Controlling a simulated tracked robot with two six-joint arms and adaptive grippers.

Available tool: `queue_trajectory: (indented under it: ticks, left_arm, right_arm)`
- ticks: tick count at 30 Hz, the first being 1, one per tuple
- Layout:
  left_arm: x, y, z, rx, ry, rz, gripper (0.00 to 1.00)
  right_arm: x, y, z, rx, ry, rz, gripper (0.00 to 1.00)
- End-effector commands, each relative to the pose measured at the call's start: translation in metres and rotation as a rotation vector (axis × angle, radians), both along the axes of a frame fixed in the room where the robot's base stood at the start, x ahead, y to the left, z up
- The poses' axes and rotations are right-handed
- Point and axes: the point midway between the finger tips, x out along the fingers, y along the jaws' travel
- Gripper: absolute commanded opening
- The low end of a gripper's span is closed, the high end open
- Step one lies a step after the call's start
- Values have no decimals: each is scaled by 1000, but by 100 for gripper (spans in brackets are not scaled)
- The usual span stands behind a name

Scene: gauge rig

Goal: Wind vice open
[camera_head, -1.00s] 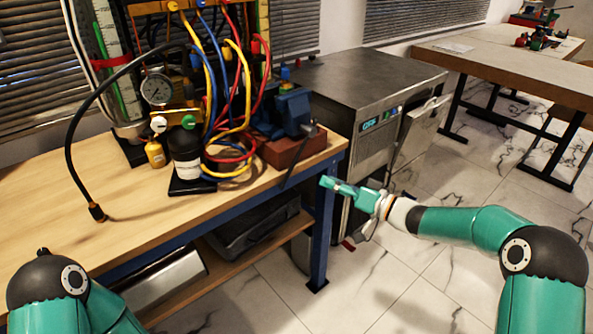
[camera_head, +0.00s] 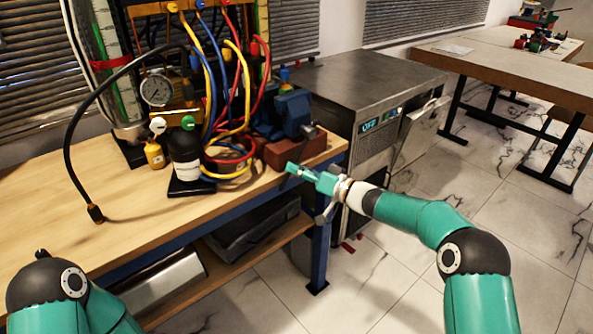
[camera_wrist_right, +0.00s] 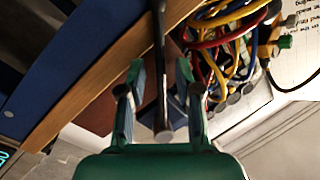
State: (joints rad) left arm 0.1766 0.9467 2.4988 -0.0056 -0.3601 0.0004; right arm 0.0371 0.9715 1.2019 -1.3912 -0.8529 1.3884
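The blue vice (camera_head: 292,112) stands on a red-brown block (camera_head: 296,150) at the bench's right front corner. Its dark handle bar (camera_wrist_right: 160,50) runs between the fingers of my right gripper (camera_wrist_right: 160,78) in the right wrist view, with a gap on each side and its rounded end near the palm. The right gripper is open. In the head view its fingertips (camera_head: 291,168) are just in front of the block, hiding part of the handle. My left gripper is out of view; only part of that arm shows at lower left.
The wooden bench (camera_head: 130,230) carries a gauge rig with a pressure gauge (camera_head: 156,90), a black bottle (camera_head: 186,155) and coloured hoses (camera_head: 235,70) close left of the vice. A metal cabinet (camera_head: 365,75) stands right of the bench. The bench's left front is clear.

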Motion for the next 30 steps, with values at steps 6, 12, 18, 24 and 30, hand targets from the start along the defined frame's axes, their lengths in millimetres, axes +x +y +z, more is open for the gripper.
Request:
queue_trajectory:
  ticks: [6, 12, 18, 24, 30]
  left_arm:
    - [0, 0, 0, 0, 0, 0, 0]
    - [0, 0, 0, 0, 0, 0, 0]
    - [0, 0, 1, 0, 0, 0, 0]
    - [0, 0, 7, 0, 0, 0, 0]
    - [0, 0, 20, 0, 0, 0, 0]
  right_arm:
    - [0, 0, 0, 0, 0, 0, 0]
    - [0, 0, 0, 0, 0, 1, 0]
    - [0, 3, 0, -5, -3, 3, 0]
    - [2, -2, -1, -39, -26, 3, 0]
    - [8, -10, -5, -125, -88, 2, 0]
